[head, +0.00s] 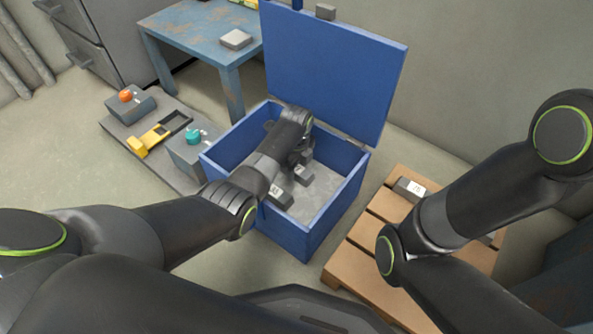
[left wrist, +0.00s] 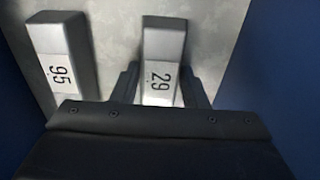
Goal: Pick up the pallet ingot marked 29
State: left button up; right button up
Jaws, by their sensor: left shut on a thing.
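The ingot marked 29 (left wrist: 161,62) is a pale grey bar with a dark number on its end, seen in the left wrist view. My left gripper (left wrist: 160,90) has a finger on either side of it and is shut on it. In the head view my left gripper (head: 300,152) reaches down inside the open blue box (head: 335,222), so this ingot is in the box, not on the pallet. The arm hides part of the box, and the number 29 cannot be read there. My right gripper is not in view.
An ingot marked 95 (left wrist: 62,60) lies to the left in the left wrist view. The wooden pallet (head: 345,262) holds a labelled ingot (head: 410,188). The box lid (head: 335,75) stands open. A control panel (head: 118,128) and a blue table (head: 190,35) stand to the left.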

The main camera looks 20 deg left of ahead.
pick_arm(q)
jog(key=shift+c, duration=1)
jog(key=shift+r, duration=0.15)
